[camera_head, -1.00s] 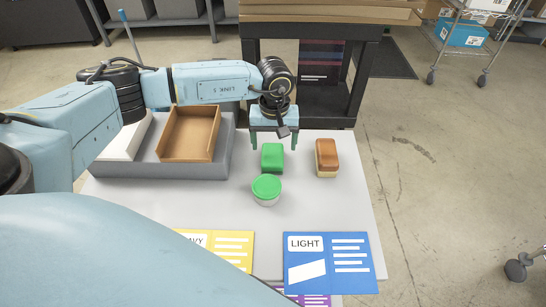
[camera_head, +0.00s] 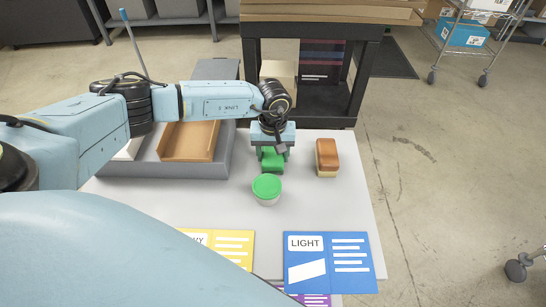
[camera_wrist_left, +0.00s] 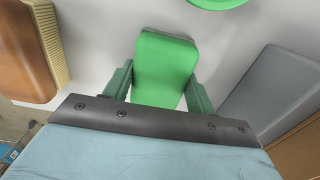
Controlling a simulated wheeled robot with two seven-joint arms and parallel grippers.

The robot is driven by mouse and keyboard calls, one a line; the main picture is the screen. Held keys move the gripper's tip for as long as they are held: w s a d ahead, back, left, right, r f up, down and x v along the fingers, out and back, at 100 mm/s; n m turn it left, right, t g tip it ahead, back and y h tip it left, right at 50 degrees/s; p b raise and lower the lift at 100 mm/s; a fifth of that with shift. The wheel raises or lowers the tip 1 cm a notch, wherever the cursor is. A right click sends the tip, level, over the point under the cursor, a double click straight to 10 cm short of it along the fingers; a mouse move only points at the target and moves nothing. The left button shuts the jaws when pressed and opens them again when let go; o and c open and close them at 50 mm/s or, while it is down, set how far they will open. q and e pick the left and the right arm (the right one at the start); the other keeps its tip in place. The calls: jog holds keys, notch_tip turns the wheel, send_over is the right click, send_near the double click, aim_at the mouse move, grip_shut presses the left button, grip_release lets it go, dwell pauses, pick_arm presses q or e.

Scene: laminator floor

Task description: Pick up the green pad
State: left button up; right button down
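The green pad (camera_head: 272,163) lies on the light grey table near its middle, partly hidden under my left gripper in the head view. My left gripper (camera_head: 271,158) is above it, pointing down. In the left wrist view the green pad (camera_wrist_left: 165,62) shows between the two green fingers of my left gripper (camera_wrist_left: 160,85). The fingers are open, one on each side of the pad, with a small gap visible beside it. My right gripper is not in view.
A green-lidded cup (camera_head: 267,188) stands just in front of the pad. A brown and cream block (camera_head: 327,157) is to its right. A grey tray (camera_head: 225,160) with a cardboard box (camera_head: 187,143) is to its left. Yellow and blue cards (camera_head: 330,263) lie at the front.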

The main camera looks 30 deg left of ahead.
aim_at(273, 153)
pick_arm(q)
jog(key=c, duration=0.3)
jog(key=shift+r, duration=0.1)
jog(key=shift+c, duration=0.2)
notch_tip(273, 153, up, 10)
jog(key=shift+f, duration=0.1)
